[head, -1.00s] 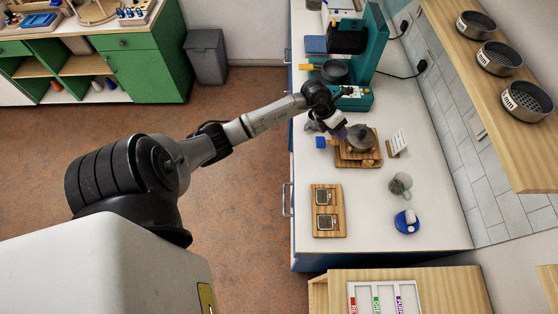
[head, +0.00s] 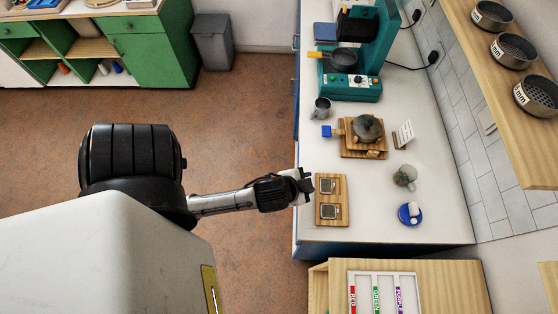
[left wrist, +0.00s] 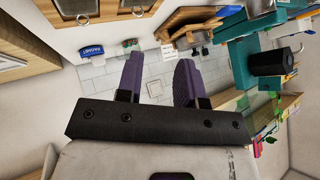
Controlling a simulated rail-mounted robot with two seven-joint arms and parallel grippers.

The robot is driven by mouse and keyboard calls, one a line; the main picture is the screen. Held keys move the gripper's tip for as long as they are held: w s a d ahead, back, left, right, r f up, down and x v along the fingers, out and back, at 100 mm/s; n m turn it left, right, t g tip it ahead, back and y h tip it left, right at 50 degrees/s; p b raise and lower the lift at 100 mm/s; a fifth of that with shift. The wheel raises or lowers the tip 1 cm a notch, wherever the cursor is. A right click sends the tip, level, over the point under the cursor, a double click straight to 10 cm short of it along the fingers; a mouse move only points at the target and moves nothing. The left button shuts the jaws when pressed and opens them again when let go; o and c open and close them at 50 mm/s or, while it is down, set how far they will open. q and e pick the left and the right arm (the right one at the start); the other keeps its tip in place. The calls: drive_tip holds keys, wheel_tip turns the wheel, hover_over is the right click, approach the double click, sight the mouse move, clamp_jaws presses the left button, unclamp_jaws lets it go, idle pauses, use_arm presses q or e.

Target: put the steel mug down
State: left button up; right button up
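The steel mug (head: 321,107) is a small grey cup standing upright on the white counter (head: 375,225), near its left edge and in front of the teal machine (head: 350,88). Nothing holds it. My left gripper (head: 306,186) is well away from it, nearer the front of the picture, over the counter's left edge beside a wooden tray. In the left wrist view the two purple fingers (left wrist: 158,80) are apart with nothing between them. The mug cannot be made out in that view. My right gripper is not in view.
The wooden tray (head: 341,218) holds two square dark-rimmed pieces. A white card (head: 403,134), a patterned cup (head: 405,177) and a blue dish (head: 404,220) stand to the right.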

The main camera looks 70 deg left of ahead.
use_arm(q)
drive_tip(key=s+d+f+g+h, duration=0.1)
drive_tip(key=s+d+g+h, duration=0.2)
drive_tip(key=s, duration=0.7)
drive_tip(key=d+g, duration=0.2)
drive_tip(key=d, duration=0.1)
drive_tip(key=shift+d+f, duration=0.2)
drive_tip(key=shift+f, duration=0.2)
wheel_tip(320, 180, up, 19)
drive_tip(key=p, duration=1.8)
drive_tip(key=shift+f+p, duration=0.15)
drive_tip(key=shift+p, duration=0.2)
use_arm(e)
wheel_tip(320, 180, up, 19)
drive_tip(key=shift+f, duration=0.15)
use_arm(q)
drive_tip(key=shift+w, duration=0.1)
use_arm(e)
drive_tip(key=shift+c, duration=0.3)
